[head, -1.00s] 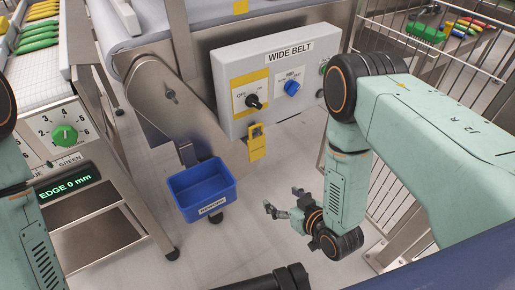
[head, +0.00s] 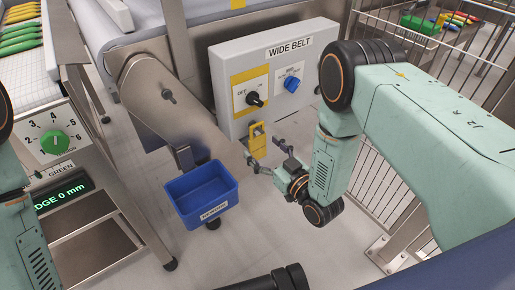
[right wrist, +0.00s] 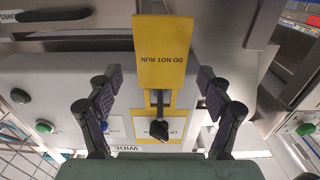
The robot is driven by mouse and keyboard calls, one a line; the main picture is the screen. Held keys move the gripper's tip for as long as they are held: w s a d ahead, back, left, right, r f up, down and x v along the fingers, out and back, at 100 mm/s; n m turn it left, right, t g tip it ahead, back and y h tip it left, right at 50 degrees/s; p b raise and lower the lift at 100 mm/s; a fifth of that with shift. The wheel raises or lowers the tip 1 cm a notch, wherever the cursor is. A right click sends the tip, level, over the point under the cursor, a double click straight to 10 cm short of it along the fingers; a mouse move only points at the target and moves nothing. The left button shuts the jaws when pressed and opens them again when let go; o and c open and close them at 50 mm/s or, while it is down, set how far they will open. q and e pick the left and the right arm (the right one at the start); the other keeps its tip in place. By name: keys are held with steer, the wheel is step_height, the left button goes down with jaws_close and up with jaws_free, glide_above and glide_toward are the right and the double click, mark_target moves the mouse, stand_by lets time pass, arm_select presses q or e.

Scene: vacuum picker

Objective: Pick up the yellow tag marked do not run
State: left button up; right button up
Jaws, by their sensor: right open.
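The yellow tag (head: 257,142) hangs at the lower edge of the grey WIDE BELT control box (head: 308,58). In the right wrist view the tag (right wrist: 160,62) reads DO NOT RUN upside down. My right gripper (head: 264,155) is open and empty, close to the tag in the head view. In the right wrist view its two fingers stand apart, one on each side of the tag's line, with clear space between them and the tag. My left arm shows at the left edge, but its gripper is out of view.
A black knob (head: 254,99) and a blue knob (head: 291,84) sit on the box face above the tag. A blue bin (head: 232,190) is at the lower left of the gripper. A wire fence (head: 385,200) stands at the right. Bare floor lies below.

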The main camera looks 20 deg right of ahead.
steer(key=shift+b+x, duration=0.35)
steer(key=shift+x, duration=1.05)
steer(key=shift+c, duration=0.2)
steer(key=c, duration=1.1)
